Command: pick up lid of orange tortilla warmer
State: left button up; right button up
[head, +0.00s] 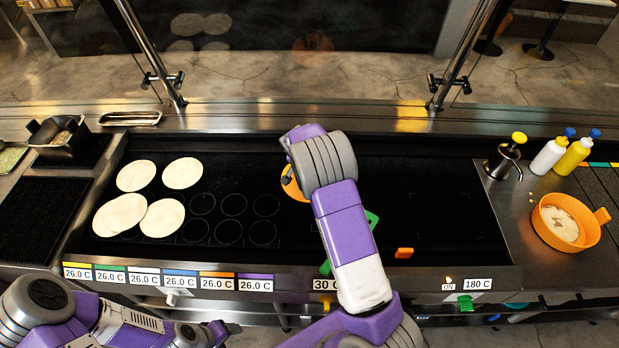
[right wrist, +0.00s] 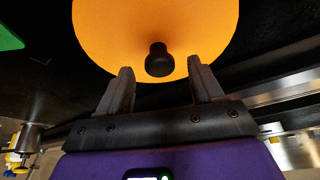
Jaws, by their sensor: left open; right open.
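The orange lid (head: 291,186) lies on the dark griddle and is mostly hidden by my right arm in the head view. In the right wrist view the round orange lid (right wrist: 155,30) fills the top, with its dark knob (right wrist: 159,60) facing me. My right gripper (right wrist: 160,80) is open, its fingers to either side of the knob's near end; contact is not visible. The orange tortilla warmer (head: 541,235) stands uncovered on the right counter with a tortilla inside. My left gripper (head: 224,332) is open and empty at the bottom left, in front of the griddle.
Several tortillas (head: 182,173) lie on the left of the griddle. A green object (head: 372,221), partly behind my right arm, and a small orange piece (head: 404,253) are near the lid. Bottles (head: 572,157) and a pump dispenser (head: 503,160) stand at right.

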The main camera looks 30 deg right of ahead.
jog(key=x, duration=0.2)
jog(key=shift+w+d+f, duration=0.15)
jog(key=shift+f, duration=0.1)
jog(key=shift+c, duration=0.4)
jog(key=shift+r, duration=0.1)
jog(key=c, duration=1.1)
